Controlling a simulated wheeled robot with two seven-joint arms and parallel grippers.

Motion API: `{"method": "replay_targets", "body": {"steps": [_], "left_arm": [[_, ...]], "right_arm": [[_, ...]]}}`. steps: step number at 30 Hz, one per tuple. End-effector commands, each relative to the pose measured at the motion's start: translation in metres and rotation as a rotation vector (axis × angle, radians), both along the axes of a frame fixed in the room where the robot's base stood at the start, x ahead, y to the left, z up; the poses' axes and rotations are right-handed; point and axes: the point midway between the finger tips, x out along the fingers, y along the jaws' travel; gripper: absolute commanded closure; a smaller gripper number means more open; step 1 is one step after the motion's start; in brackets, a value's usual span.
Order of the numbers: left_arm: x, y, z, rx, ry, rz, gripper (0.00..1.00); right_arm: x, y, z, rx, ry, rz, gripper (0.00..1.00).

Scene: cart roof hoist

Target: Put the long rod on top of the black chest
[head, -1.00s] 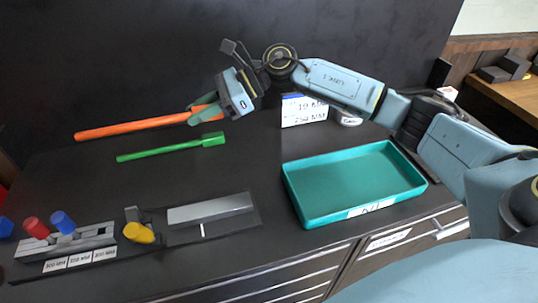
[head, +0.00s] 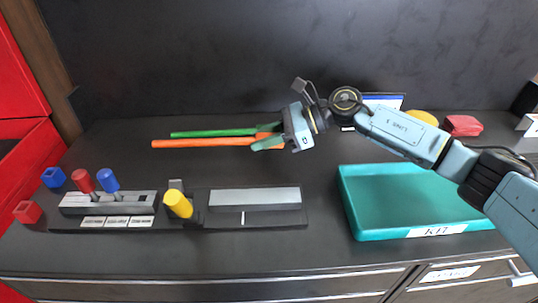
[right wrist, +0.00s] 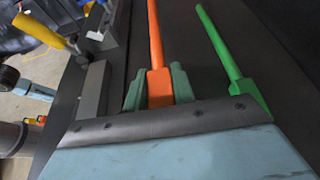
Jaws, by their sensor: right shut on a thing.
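The long orange rod (head: 205,143) lies roughly level across the back of the dark worktop in the head view. My right gripper (head: 268,141) is shut on its right end. In the right wrist view the orange rod (right wrist: 155,45) runs away from between my fingers (right wrist: 155,88). I cannot tell whether it touches the worktop. A green rod (head: 212,133) with a thicker end lies just beyond it; it also shows in the right wrist view (right wrist: 222,50). A black drawer unit (head: 200,262) carries the worktop; no separate black chest is certain. My left gripper is not in view.
A teal tray (head: 395,234) marked KIT stands at right. A grey holder (head: 70,209) with red and blue knobs, a yellow-handled piece (head: 178,204) and a grey plate (head: 255,197) line the front. Red cabinets (head: 20,70) stand at left. The middle worktop is clear.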

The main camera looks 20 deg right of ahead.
Motion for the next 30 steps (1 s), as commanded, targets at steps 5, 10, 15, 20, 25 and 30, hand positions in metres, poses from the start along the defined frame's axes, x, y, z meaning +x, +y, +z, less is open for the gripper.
{"method": "replay_targets", "body": {"steps": [5, 10, 15, 20, 25, 30], "left_arm": [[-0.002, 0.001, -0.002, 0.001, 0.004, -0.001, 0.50], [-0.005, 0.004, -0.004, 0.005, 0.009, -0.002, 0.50], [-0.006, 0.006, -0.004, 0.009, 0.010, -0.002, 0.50], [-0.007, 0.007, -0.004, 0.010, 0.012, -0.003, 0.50], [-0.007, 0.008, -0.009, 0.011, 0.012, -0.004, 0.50], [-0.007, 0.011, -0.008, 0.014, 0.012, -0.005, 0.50]], "right_arm": [[0.000, 0.000, -0.026, 0.002, 0.003, -0.002, 1.00], [0.000, 0.000, -0.048, 0.002, 0.001, -0.002, 1.00], [0.000, 0.000, -0.050, 0.002, -0.002, -0.001, 1.00], [0.000, 0.000, -0.051, 0.002, -0.002, -0.001, 1.00], [0.000, 0.000, -0.054, 0.002, -0.002, -0.001, 1.00], [0.000, 0.000, -0.054, 0.000, 0.000, -0.001, 0.55]]}}
